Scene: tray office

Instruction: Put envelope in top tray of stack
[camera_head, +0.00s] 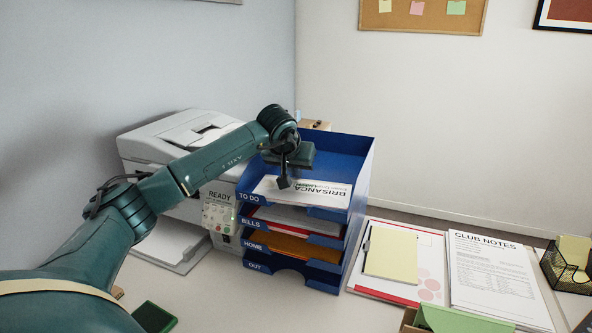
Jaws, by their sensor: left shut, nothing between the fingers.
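A stack of blue trays (361,180) stands on the desk, with levels labelled TO DO, BILLS, HOME and OUT from top to bottom. A white envelope (312,193) with BRISANCA printed on it, upside down in this view, lies in the top tray, TO DO. Its back part is partly hidden by my left gripper (284,183). That gripper is shut and empty, over the left part of the top tray. I cannot tell whether its fingertips touch the envelope. My right gripper is not in view.
A white printer (165,150) stands close behind and left of the stack. Right of the stack lie a clipboard with a yellow pad (390,252) and a CLUB NOTES sheet (492,275). A black mesh holder (565,268) sits at the right edge.

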